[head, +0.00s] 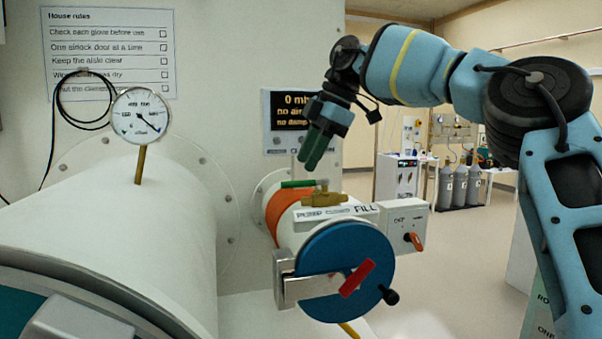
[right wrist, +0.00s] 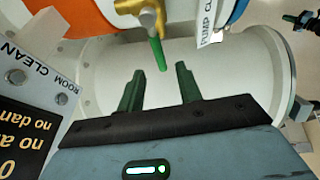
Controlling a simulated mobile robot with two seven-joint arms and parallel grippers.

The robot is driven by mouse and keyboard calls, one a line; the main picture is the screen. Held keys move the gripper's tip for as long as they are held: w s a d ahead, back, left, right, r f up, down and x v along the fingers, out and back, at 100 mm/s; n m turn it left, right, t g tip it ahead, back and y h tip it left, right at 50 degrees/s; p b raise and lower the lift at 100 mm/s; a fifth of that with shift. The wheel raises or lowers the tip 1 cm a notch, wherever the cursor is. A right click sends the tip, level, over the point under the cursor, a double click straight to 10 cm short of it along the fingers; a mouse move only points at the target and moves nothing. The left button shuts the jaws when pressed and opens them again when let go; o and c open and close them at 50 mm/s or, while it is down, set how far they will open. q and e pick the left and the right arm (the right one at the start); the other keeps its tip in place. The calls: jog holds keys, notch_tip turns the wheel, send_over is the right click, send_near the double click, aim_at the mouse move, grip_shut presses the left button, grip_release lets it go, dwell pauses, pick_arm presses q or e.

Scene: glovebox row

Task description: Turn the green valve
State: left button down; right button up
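The green valve is a brass body (head: 324,198) with a green lever (head: 298,184), on top of the small white cylinder with the orange band. In the head view the lever lies about level and points left. My right gripper (head: 311,160) hangs just above the lever, its dark green fingers pointing down, with a small gap. In the right wrist view the two fingers (right wrist: 160,82) are apart with nothing held. The lever (right wrist: 158,52) ends near the gap between the fingertips there. My left gripper is not in view.
The small cylinder has a blue round door (head: 345,272) with a red handle (head: 357,278). A white box with an orange knob (head: 413,240) sits beside the valve. A dark display (head: 291,111) is on the wall behind. A large white cylinder (head: 110,235) with a gauge (head: 140,115) stands left.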

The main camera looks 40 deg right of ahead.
aim_at(301, 182)
jog(key=shift+x, duration=2.1)
grip_shut()
